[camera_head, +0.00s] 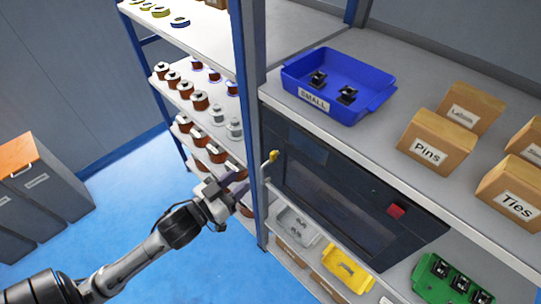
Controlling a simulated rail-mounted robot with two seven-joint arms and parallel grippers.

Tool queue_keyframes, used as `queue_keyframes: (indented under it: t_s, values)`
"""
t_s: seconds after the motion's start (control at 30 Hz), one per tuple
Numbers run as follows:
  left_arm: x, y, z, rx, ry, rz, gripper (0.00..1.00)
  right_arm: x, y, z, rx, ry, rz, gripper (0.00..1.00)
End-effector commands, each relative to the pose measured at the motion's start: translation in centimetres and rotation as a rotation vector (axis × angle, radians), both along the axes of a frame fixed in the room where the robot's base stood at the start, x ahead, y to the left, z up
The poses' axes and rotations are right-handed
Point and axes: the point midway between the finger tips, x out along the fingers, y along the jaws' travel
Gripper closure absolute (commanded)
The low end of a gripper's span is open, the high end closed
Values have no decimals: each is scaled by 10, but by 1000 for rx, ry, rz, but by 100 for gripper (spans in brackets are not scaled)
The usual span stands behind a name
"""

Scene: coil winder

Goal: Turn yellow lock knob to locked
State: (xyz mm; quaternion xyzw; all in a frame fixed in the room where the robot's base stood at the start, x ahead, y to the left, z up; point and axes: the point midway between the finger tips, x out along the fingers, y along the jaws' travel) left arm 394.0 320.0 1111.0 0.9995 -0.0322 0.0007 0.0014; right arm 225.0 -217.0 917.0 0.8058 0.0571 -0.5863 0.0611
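The yellow lock knob (273,156) sticks out near the upper left edge of the dark coil winder (300,160), which sits in a shelf bay. It is small, and I cannot tell from this view whether it stands at locked. My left gripper (246,192) is just left of and below the knob, beside the blue shelf post. Its two dark fingers are spread apart with nothing between them, and they look clear of the knob. My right gripper is not in view.
A blue upright post (254,110) stands between the winder and a rack of spools (200,101). A red button (397,211) is on the winder's right. A blue "SMALL" bin (322,106) and cardboard boxes (436,140) sit on the shelf above.

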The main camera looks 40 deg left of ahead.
Motion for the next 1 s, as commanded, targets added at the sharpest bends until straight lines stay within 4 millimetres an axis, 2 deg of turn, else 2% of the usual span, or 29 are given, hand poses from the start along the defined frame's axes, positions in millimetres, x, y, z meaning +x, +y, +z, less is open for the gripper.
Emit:
queue_keyframes:
  t_s: [0.5, 0.7, 1.0]
  values:
    - [87, -5, 1, 3, 0, 0, 62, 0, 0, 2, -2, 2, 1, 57]
    - [107, -7, 0, 3, 1, 0, 62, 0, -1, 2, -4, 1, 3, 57]
    - [118, -8, -1, 3, 3, 0, 62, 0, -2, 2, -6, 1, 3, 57]
